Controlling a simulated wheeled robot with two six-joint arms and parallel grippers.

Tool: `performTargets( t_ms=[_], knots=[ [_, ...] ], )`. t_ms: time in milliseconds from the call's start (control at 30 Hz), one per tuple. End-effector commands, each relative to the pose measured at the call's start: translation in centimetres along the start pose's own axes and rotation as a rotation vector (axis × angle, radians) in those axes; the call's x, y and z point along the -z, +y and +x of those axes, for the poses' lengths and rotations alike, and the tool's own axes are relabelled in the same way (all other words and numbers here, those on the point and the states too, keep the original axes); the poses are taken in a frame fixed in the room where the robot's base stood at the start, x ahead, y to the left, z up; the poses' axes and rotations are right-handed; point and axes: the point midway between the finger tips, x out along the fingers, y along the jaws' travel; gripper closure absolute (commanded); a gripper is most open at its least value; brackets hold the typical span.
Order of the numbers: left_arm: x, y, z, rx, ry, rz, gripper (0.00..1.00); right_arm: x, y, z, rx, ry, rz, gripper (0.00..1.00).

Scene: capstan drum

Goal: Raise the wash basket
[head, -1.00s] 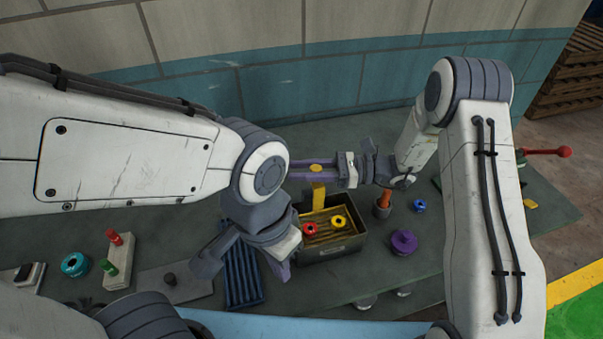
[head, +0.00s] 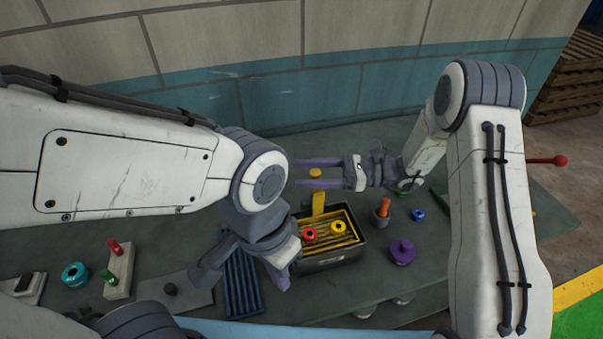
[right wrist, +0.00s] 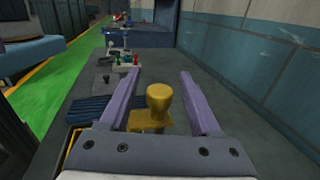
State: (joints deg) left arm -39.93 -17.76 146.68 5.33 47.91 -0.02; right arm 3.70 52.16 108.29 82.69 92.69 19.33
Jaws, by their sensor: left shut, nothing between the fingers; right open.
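The yellow wash basket (head: 345,225) sits in a dark tank (head: 333,262) on the bench and holds a red ring (head: 310,235) and a yellow ring (head: 339,227). Its upright yellow handle ends in a round knob (head: 316,173). My right gripper (head: 300,173) is open, with purple fingers pointing left on either side of the knob. In the right wrist view the knob (right wrist: 160,97) stands between the spread fingers, with a gap on both sides. My left gripper (head: 280,278) is shut and empty, low beside the tank's left side.
A blue ribbed tray (head: 242,285) lies left of the tank. A cup with an orange handle (head: 383,208), a purple knobbed part (head: 402,252) and a blue ring (head: 418,214) stand to its right. A block with red and green pegs (head: 118,270) and a teal ring (head: 75,274) are at left.

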Motion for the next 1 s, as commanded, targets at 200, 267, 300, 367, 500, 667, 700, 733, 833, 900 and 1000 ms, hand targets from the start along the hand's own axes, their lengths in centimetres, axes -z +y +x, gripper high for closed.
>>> performTargets(
  t_ms=[200,267,300,367,500,667,700,733,833,900,1000],
  knots=[
    [-0.1,-0.1,1.6,0.0,0.0,0.0,1.0,0.3,-0.1,-4.6,0.007,0.001,-0.003,0.36],
    [-0.1,-0.1,1.9,0.0,0.0,0.0,1.0,0.3,-0.1,-5.7,0.006,0.0,-0.003,0.36],
    [-0.1,-0.1,2.1,0.0,0.0,0.0,1.0,0.2,-0.1,-6.4,0.005,0.0,-0.002,0.36],
    [-0.1,-0.2,2.3,0.0,0.0,0.0,1.0,0.2,-0.1,-7.3,0.006,0.0,-0.002,0.36],
    [-0.1,-0.2,2.5,0.0,0.0,0.0,1.0,0.1,-0.1,-8.6,0.003,-0.001,-0.001,0.36],
    [-0.1,-0.2,2.5,0.0,0.0,0.0,1.0,0.0,0.0,-9.0,0.001,0.0,-0.001,0.36],
    [-0.1,-0.2,2.5,0.0,0.0,0.0,1.0,0.0,0.0,-9.0,0.001,0.0,-0.001,0.36],
    [-0.1,-0.2,2.5,0.0,0.0,0.0,1.0,-0.1,0.0,-8.9,0.001,0.0,-0.001,0.36],
    [-0.1,-0.2,2.5,0.0,0.0,0.0,1.0,-0.1,0.0,-8.9,0.001,0.0,-0.001,0.36],
    [-0.1,-0.2,2.5,0.0,0.0,0.0,1.0,0.0,0.0,-8.9,0.001,0.0,-0.001,0.36],
    [-0.1,-0.2,2.5,0.0,0.0,0.0,1.0,0.0,0.0,-8.9,0.001,0.0,-0.001,0.36]
  ],
)
